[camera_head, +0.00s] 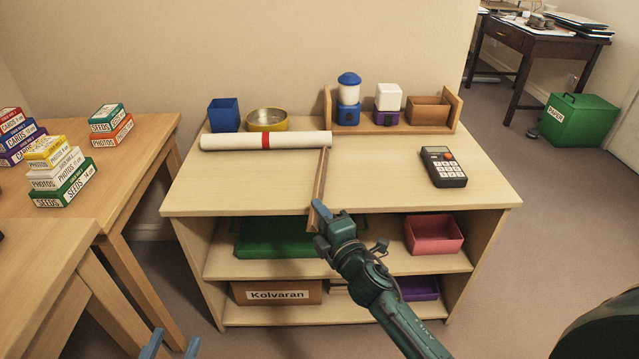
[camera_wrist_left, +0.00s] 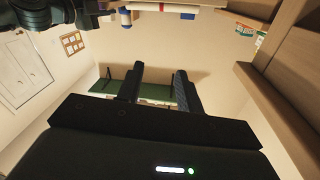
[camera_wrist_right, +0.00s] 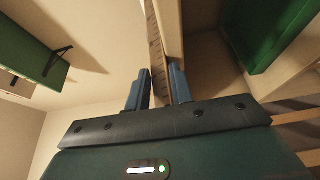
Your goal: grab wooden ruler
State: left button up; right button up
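The wooden ruler (camera_head: 321,175) is long and thin. In the head view it runs from near the white roll to the front edge of the cabinet top, with its near end at my right gripper (camera_head: 318,212). In the right wrist view the ruler (camera_wrist_right: 155,45), with tick marks, runs between the two fingers of my right gripper (camera_wrist_right: 158,88).
The cabinet top (camera_head: 240,185) holds a white roll with a red band (camera_head: 225,142), a blue cup (camera_head: 223,115), a yellow-rimmed bowl (camera_head: 267,120), a calculator (camera_head: 443,167) and a wooden rack (camera_head: 455,110). Shelves below hold bins. A desk (camera_head: 140,150) with boxes stands left.

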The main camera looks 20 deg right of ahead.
grip_shut()
